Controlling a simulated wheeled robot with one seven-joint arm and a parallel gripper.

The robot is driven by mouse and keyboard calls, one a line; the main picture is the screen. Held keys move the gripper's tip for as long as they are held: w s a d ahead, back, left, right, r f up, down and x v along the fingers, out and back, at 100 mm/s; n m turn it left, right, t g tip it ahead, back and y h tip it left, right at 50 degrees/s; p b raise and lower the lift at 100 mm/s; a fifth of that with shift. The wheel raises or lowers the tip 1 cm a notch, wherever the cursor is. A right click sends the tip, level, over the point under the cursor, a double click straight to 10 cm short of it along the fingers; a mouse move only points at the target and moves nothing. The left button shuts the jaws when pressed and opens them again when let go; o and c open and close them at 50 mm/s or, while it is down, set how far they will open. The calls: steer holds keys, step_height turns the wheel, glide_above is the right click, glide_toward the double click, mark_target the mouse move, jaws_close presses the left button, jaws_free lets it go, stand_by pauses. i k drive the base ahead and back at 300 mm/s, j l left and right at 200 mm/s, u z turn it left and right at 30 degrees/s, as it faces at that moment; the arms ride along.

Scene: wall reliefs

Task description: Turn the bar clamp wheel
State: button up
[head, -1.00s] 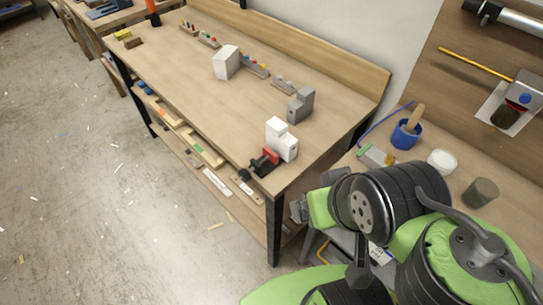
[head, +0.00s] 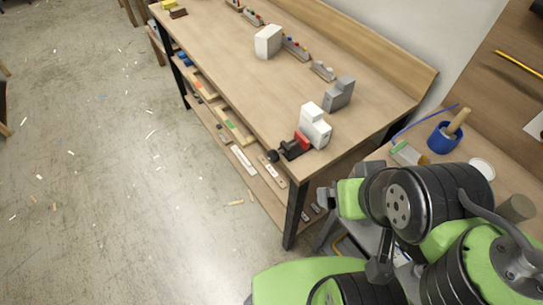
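A small red and black bar clamp (head: 293,146) sits at the front edge of the wooden workbench (head: 235,75), near its right corner. Its dark round wheel (head: 273,156) sticks out past the bench edge. The clamp touches or stands right beside a white stepped block (head: 314,127). My green and black arm fills the lower right of the head view. My gripper cannot be made out in this view, and the arm is apart from the clamp.
A grey stepped block (head: 338,93) and a white block (head: 268,41) stand on the bench. A second surface at the right holds a blue cup (head: 444,137) and a white lid-like disc (head: 481,169). A lower shelf holds wooden pieces. Open floor (head: 110,180) lies at the left.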

mark_target(273, 156)
steer(key=j+u, duration=0.2)
steer(key=u, duration=0.3)
steer(key=i+j+u, duration=0.1)
steer(key=u, duration=0.35)
steer(key=i+j+u, duration=0.1)
steer(key=u, duration=0.4)
steer(key=i+j+u, duration=0.1)
steer(key=u, duration=0.35)
steer(key=j, duration=0.05)
